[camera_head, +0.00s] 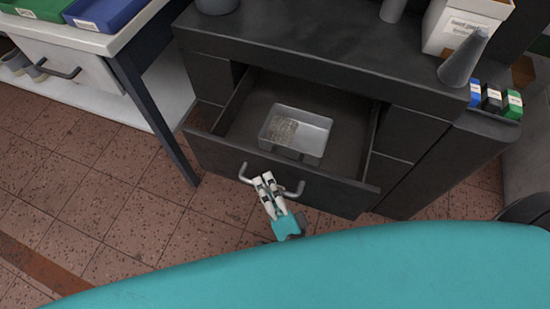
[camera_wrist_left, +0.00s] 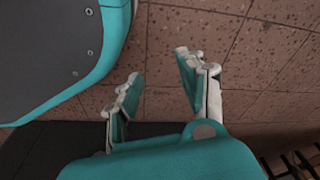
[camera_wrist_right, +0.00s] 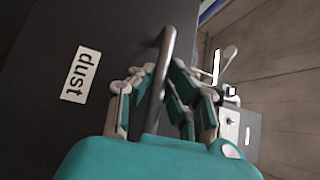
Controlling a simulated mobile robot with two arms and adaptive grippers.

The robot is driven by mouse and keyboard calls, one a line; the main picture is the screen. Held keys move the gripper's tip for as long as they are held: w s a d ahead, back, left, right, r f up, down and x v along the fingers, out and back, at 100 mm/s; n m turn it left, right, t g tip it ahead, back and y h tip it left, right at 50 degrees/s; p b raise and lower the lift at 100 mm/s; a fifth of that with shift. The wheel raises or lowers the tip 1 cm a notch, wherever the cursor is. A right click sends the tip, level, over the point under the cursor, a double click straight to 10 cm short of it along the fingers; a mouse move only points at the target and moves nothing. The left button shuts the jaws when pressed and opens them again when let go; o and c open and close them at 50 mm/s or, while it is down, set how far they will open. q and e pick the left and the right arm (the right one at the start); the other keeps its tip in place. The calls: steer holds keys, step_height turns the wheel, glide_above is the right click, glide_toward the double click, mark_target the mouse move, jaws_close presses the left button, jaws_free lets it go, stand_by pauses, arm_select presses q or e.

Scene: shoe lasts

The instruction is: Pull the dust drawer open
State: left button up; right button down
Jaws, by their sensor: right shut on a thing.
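The dust drawer (camera_head: 205,146) is a dark drawer pulled out from the black cabinet, standing open in the head view. A metal tray (camera_head: 314,132) with greyish stuff at one side lies inside it. The drawer's bar handle (camera_head: 293,190) is on its front; the handle (camera_wrist_right: 167,52) also shows in the right wrist view, beside the "dust" label (camera_wrist_right: 80,75). My right gripper (camera_head: 265,181) is shut around the handle bar. My left gripper (camera_wrist_left: 158,68) shows only in the left wrist view, with its fingers apart and nothing between them, above the tiled floor.
A table (camera_head: 110,45) with green and blue bins stands at the left, with a handled drawer below its top. On the cabinet top (camera_head: 300,50) are a white box (camera_head: 455,25) and a grey cone-like thing (camera_head: 463,60). Small coloured boxes (camera_head: 492,100) sit at the right. Tiled floor is clear at the left.

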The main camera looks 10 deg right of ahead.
arm_select(q)
steer(key=shift+s+a+f, duration=0.15)
steer(key=shift+s+f, duration=0.8)
steer(key=shift+s, duration=0.05)
arm_select(e)
steer(key=shift+s+a+f, duration=0.1)
steer(key=shift+s+a, duration=0.35)
steer(key=shift+s, duration=0.3)
steer(key=shift+s+a+f, duration=0.15)
steer(key=shift+s+a, duration=0.35)
steer(key=shift+s, duration=0.25)
steer(key=shift+s+a+f, duration=0.1)
steer(key=shift+s+a, duration=0.35)
steer(key=shift+s, duration=0.3)
steer(key=c, duration=1.5)
jaws_free()
steer(key=shift+o, duration=0.8)
steer(key=shift+w+r, duration=0.1)
steer(key=shift+r, duration=0.1)
arm_select(q)
steer(key=shift+w+r, duration=0.1)
arm_select(e)
steer(key=v, duration=1.2)
arm_select(q)
steer(key=shift+p, duration=0.3)
